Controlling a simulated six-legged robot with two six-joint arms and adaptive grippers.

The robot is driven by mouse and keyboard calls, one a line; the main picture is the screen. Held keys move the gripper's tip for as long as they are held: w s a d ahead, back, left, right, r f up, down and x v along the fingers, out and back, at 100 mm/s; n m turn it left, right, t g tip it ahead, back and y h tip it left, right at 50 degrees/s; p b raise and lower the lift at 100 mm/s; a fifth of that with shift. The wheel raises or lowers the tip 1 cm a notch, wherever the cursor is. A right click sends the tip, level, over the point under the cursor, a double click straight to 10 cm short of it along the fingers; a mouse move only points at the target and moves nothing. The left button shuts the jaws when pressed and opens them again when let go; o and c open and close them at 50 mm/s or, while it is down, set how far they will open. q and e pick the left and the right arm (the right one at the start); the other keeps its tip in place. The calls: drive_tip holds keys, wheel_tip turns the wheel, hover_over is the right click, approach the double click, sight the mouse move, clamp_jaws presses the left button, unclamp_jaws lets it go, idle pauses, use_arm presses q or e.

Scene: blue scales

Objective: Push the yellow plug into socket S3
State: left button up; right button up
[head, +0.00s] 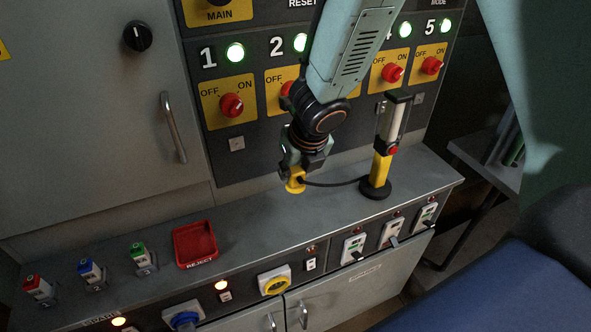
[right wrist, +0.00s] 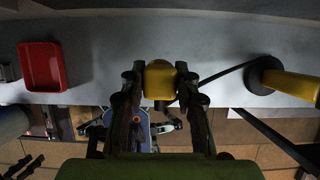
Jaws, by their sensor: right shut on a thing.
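The yellow plug (head: 295,182) is in the jaws of my right gripper (head: 303,167), just above the grey counter top. In the right wrist view the yellow plug (right wrist: 160,77) sits between the two fingers of the right gripper (right wrist: 160,88). A dark cable runs from the plug to a yellow work lamp (head: 381,168) on a round black base. On the counter's front face are a yellow-ringed socket (head: 275,282) and a blue one (head: 185,320). I cannot read which is S3. My left gripper is not in view.
A red REJECT tray (head: 195,244) stands on the counter. Red, blue and green small blocks (head: 90,271) stand left of it. Several white switch units (head: 353,248) are on the front face at right. A panel with red knobs (head: 231,106) rises behind. The counter between tray and plug is clear.

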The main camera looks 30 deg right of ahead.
sight(295, 169)
wheel_tip(295, 169, up, 9)
drive_tip(key=p, duration=0.8)
idle(0.4)
